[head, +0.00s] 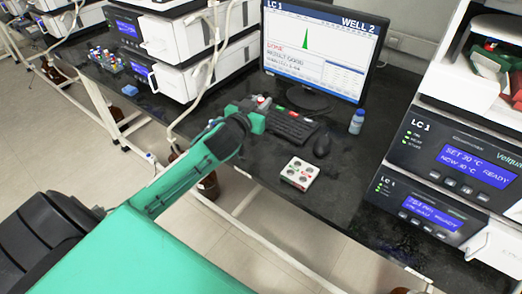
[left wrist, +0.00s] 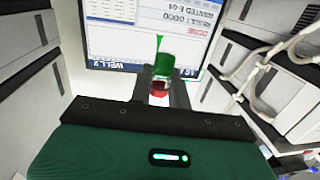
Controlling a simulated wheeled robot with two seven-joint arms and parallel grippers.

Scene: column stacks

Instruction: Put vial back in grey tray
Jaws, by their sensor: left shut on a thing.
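My left gripper (head: 256,111) is above the desk at the left end of the keyboard, shut on a small vial (head: 263,101). The vial shows red and pale parts in the head view; the fingers hide much of it. In the left wrist view the vial (left wrist: 159,88) shows a red part at the fingertips, with green around it, in front of the monitor. A small pale grey tray (head: 300,173) with round wells and red and green marks lies on the desk, right of and nearer than the gripper. My right gripper is out of view.
A monitor (head: 318,48) reading DONE and WELL 2 stands behind the keyboard (head: 284,126). A mouse (head: 322,145) and blue bottle (head: 357,121) are to the right. A rack of coloured vials (head: 104,60) is far left. Instrument stacks flank the desk.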

